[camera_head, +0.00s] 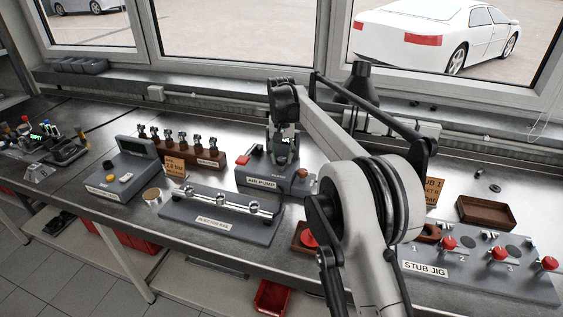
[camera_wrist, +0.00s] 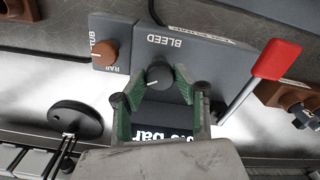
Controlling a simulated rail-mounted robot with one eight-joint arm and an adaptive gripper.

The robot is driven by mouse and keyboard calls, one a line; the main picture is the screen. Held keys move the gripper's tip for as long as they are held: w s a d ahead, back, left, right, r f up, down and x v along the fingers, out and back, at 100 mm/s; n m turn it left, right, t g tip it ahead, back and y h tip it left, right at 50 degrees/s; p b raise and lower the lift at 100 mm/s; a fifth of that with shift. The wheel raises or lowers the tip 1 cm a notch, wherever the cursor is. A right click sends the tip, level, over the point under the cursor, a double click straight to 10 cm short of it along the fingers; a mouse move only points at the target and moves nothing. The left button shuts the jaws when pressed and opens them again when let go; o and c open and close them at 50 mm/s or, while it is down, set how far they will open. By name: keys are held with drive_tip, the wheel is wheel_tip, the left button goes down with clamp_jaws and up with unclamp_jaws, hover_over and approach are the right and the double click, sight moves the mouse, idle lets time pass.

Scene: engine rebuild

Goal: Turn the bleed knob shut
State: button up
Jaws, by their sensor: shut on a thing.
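In the wrist view, the bleed knob (camera_wrist: 159,75) is a small dark grey knob with a pale pointer line, on the grey face marked BLEED. My gripper (camera_wrist: 157,82) has its green-padded fingers on either side of the knob and is shut on it. In the head view, my gripper (camera_head: 284,150) reaches down over the grey AIR PUMP box (camera_head: 262,183); the knob is hidden there by the gripper. A dark display with white lettering, partly covered by the gripper, shows below the knob in the wrist view.
A red-handled lever (camera_wrist: 273,62) stands close to the right of my fingers in the wrist view. An orange-brown RAIL/STUB knob (camera_wrist: 105,52) sits at left. The injector rail (camera_head: 220,214) lies in front of the pump, the stub jig (camera_head: 480,270) to the right.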

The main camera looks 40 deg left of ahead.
sight(281, 158)
drive_tip(key=n+b, duration=0.2)
drive_tip(key=n, duration=0.3)
drive_tip(key=n+b, duration=0.1)
drive_tip(key=n, duration=0.5)
drive_tip(key=shift+n, duration=0.4)
idle(0.3)
drive_tip(key=o, duration=1.1)
drive_tip(key=shift+r, duration=3.8)
